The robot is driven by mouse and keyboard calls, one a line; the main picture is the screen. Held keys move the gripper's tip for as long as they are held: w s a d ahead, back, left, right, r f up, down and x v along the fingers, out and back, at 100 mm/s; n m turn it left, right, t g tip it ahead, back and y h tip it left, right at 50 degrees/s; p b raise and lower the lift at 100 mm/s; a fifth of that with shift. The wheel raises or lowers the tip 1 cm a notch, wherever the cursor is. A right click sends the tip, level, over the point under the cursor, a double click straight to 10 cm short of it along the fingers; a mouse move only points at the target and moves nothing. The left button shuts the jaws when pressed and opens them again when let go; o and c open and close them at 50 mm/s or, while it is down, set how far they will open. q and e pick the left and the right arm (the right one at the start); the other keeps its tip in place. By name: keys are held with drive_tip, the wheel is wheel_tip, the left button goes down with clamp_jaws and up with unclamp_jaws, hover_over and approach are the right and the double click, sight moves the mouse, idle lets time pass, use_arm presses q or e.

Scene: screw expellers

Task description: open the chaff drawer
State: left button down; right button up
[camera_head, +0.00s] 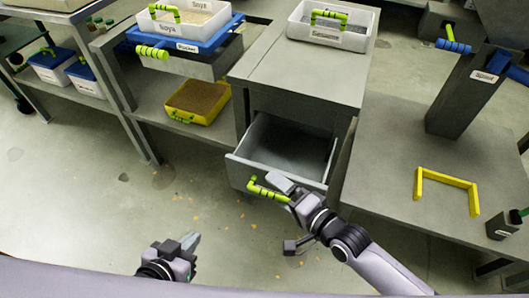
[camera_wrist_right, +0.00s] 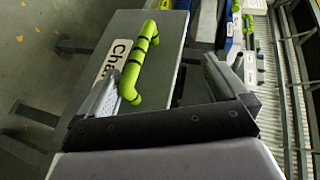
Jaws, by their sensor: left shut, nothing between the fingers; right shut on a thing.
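The chaff drawer (camera_head: 283,140) is pulled out of the grey cabinet in the head view, and its light inside shows empty. Its green handle (camera_head: 262,191) sits on the front panel, and my right gripper (camera_head: 280,185) is shut on it. In the right wrist view the handle (camera_wrist_right: 140,64) lies between the fingers, beside a partly hidden label (camera_wrist_right: 114,62) reading "Cha" on the drawer front (camera_wrist_right: 168,62). My left gripper (camera_head: 191,241) is shut and empty, low over the floor, apart from the drawer.
A Sesame tray (camera_head: 335,38) stands on the cabinet top (camera_head: 300,75). Left is a bench with a white Soya tray, a blue tray (camera_head: 185,46) and a yellow tray (camera_head: 198,101). Right is a table (camera_head: 400,165) with a yellow bracket (camera_head: 447,179). The floor before the drawer is open, with small scattered bits.

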drive_tip(key=a+r+t+y, duration=0.1)
drive_tip(key=a+r+y, duration=0.1)
drive_tip(key=r, duration=0.6)
drive_tip(key=s+a+r+n+y, duration=0.1)
drive_tip(key=a+r+y, duration=0.1)
drive_tip(key=r, duration=0.7)
drive_tip(key=shift+s+t, duration=0.3)
drive_tip(key=shift+t, duration=0.1)
drive_tip(key=d+f+h, duration=0.1)
drive_tip(key=f, duration=0.4)
drive_tip(key=w+d+f+g+h, duration=0.1)
drive_tip(key=f, duration=0.4)
drive_tip(key=w+d+f+m+h, duration=0.1)
drive_tip(key=f+h, duration=0.1)
drive_tip(key=f, duration=0.4)
drive_tip(key=shift+d, duration=0.4)
drive_tip(key=shift+c, duration=1.6)
drive_tip(key=shift+s+d, duration=0.55)
drive_tip(key=shift+d, duration=0.2)
drive_tip(key=c, duration=0.3)
drive_tip(key=shift+s+d+f+p, duration=0.15)
drive_tip(key=shift+s+d+p, duration=0.45)
drive_tip(key=shift+s+d, duration=0.5)
drive_tip(key=shift+s+d+f+g, duration=0.15)
drive_tip(key=shift+s+d+f, duration=0.1)
drive_tip(key=shift+s+d, duration=0.45)
drive_tip(key=shift+s+d+f+g, duration=0.15)
drive_tip(key=shift+s+d+f, duration=0.1)
drive_tip(key=shift+s+d, duration=0.35)
drive_tip(key=shift+p, duration=0.35)
